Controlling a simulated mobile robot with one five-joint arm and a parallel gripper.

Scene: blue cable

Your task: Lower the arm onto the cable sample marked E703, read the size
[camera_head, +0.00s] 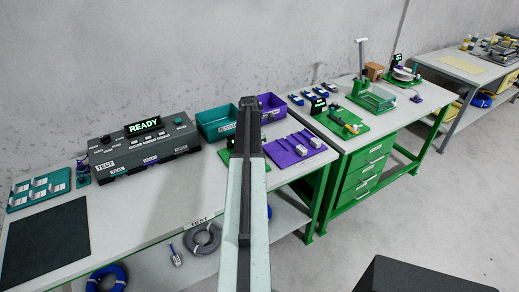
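No marking E703 is legible in this view, so I cannot tell which piece is that cable sample. Short blue-and-white pieces (308,94) lie in a row at the back of the right bench. A purple board (295,149) with small grey blocks lies at the right end of the near bench. My arm rises through the middle of the picture, and its dark end, my gripper (249,104), shows in front of the bins. Its fingers are too small and dark to tell open from shut. The arm hides part of a green fixture behind it.
A grey test box (143,150) with a READY display stands on the near bench (150,215). A teal bin (216,121) and a purple bin (271,108) stand behind my gripper. A green press (372,97) stands on the right bench. A grey coil (202,238) lies below.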

